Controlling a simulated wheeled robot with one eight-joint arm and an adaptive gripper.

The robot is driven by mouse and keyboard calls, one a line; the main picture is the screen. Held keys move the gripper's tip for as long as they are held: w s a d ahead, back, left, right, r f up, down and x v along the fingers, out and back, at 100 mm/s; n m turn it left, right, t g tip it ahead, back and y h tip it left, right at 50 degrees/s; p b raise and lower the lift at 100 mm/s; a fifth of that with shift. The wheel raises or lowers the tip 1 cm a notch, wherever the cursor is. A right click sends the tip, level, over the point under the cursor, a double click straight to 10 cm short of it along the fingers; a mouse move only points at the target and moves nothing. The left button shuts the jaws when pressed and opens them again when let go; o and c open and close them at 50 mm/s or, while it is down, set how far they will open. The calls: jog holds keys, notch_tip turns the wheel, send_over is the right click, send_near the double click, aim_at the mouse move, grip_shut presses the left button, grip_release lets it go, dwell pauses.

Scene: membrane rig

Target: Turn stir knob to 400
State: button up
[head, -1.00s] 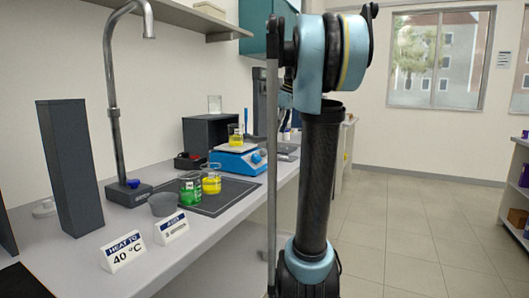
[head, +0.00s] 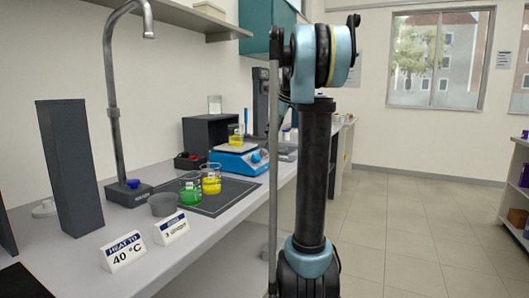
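The blue hotplate stirrer (head: 236,160) stands on the bench, left of my arm, in the head view. Its top plate is light, and a beaker of yellow liquid (head: 236,142) stands on it. A blue knob (head: 256,157) shows at its right front side; its setting is too small to read, and I cannot tell whether it is the stir knob. My arm stands upright right of the bench. My gripper is not clearly visible; the arm's upper links hide what lies behind them.
A grey bowl (head: 163,204), a "HEAT TO 40 °C" sign (head: 123,251) and another sign (head: 171,229) are in front. A tall tap (head: 111,100) rises at left.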

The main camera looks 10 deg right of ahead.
aim_at(265, 150)
jog(key=x, duration=0.9)
jog(key=c, duration=1.1)
